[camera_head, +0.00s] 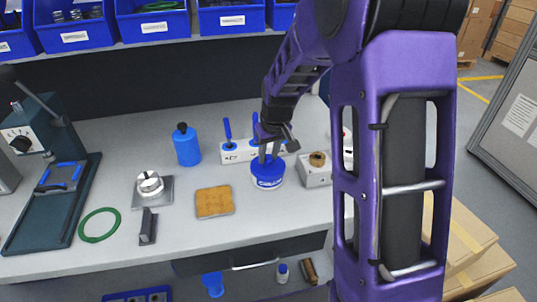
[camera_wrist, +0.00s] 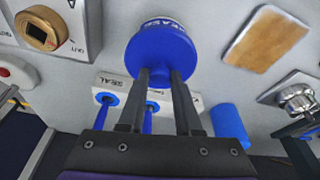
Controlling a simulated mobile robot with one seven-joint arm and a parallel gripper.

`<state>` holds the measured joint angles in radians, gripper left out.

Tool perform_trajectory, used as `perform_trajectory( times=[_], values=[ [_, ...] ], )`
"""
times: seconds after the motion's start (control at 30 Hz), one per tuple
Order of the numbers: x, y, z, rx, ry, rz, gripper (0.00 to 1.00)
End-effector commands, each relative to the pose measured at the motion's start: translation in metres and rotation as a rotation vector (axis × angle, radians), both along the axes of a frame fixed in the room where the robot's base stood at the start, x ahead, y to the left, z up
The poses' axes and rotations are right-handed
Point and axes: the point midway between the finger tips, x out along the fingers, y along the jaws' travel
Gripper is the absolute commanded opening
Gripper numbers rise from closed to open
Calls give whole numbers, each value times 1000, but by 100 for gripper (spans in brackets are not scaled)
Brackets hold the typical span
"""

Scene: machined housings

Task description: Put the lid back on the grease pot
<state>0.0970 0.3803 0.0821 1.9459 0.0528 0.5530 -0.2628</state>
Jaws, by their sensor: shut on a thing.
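A white block with blue-handled tools (camera_head: 236,152) stands close behind the pot. A grey block with a brass fitting (camera_head: 316,172) is close on the right. A tan pad (camera_head: 214,202) lies left, and a blue bottle (camera_head: 187,149) stands farther back. The bench in front is clear.

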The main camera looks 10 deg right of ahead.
Motion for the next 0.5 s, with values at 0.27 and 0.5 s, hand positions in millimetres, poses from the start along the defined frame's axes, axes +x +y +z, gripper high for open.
perform_trajectory(
  times=[0.27, 0.5],
  values=[
    [0, 0, 0, 0, 0, 0, 45],
    [0, 0, 0, 0, 0, 0, 68]
  ],
)
